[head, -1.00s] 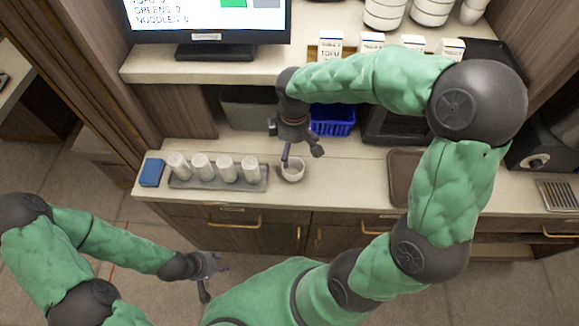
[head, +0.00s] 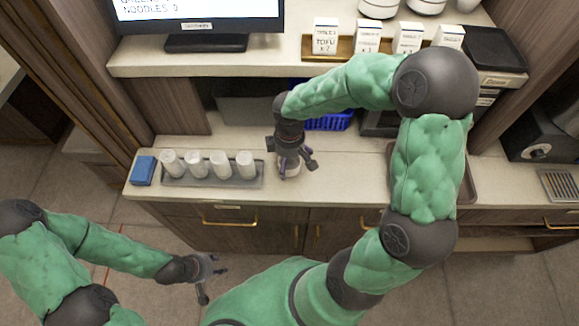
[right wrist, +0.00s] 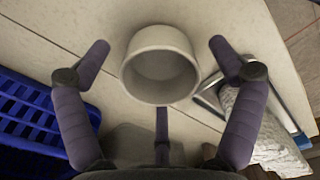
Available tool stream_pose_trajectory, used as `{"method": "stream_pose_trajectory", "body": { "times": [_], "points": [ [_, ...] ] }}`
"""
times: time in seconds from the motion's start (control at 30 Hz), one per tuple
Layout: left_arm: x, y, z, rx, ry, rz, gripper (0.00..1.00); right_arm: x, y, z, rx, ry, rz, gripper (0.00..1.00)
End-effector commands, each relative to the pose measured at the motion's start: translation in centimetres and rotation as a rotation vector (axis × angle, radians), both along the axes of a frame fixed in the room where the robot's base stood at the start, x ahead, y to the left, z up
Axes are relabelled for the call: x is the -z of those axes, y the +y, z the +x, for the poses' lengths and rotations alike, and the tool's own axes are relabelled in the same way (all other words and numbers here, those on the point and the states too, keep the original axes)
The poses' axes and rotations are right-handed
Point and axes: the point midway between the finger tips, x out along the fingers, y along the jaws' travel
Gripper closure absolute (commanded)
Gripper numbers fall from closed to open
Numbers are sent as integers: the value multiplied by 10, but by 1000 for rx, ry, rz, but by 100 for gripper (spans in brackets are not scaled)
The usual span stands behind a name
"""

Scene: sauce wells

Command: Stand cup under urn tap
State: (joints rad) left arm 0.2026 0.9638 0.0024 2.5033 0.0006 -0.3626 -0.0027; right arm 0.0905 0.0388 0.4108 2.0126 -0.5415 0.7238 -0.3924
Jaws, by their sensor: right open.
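A white, round cup (right wrist: 160,88) stands upright on the counter, its open mouth facing the right wrist camera. In the head view the cup (head: 290,173) is mostly hidden under my right gripper (head: 294,163). That gripper is open just above the cup, its fingers spread around it with visible gaps at both sides. My left gripper (head: 212,279) is low in front of the counter, empty, with its fingers apart. A dark machine (head: 541,122) with a slotted metal drip grate (head: 559,186) stands at the far right. No tap can be made out.
A brown tray (head: 468,185) lies to the right, partly behind my right arm. A shelf (head: 290,62) overhangs the back.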

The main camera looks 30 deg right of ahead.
Motion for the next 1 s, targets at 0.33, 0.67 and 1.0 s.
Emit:
{"method": "stream_pose_trajectory", "body": {
  "times": [0.33,0.67,1.0],
  "points": [
    [1,0,0,0,0,0,60,5,0,0,1,-2,1,27],
    [1,0,0,0,0,0,60,5,0,0,1,-2,1,74],
    [-4,0,0,0,0,0,60,-7,0,1,0,-3,0,74]
  ]
}}
